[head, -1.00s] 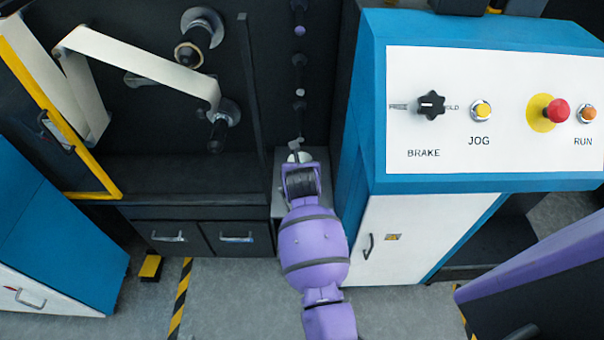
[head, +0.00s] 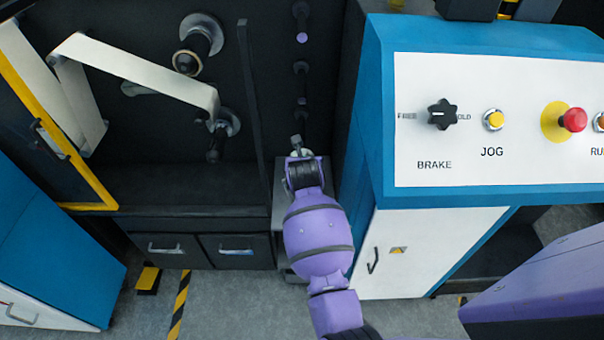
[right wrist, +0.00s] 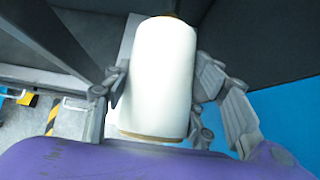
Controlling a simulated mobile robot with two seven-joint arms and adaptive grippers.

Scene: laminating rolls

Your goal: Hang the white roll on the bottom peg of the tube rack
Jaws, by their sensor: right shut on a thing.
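The white roll (right wrist: 163,80) fills the middle of the right wrist view, with brown core ends showing at top and bottom. My right gripper (right wrist: 160,88) is shut on it, fingers on both sides. In the head view, my right gripper (head: 298,152) is low in front of the dark rack wall, and the roll is almost wholly hidden by my wrist. The tube rack's pegs (head: 301,68) run in a vertical column above the gripper. The bottom peg is not clearly seen, so I cannot tell whether the roll touches it. My left gripper is not in view.
A blue and white control cabinet (head: 377,150) stands close on the right of my arm. A dark upright post (head: 254,110) and a machine with rollers (head: 200,45) and a white web (head: 135,68) are on the left. Dark drawers (head: 200,250) sit below.

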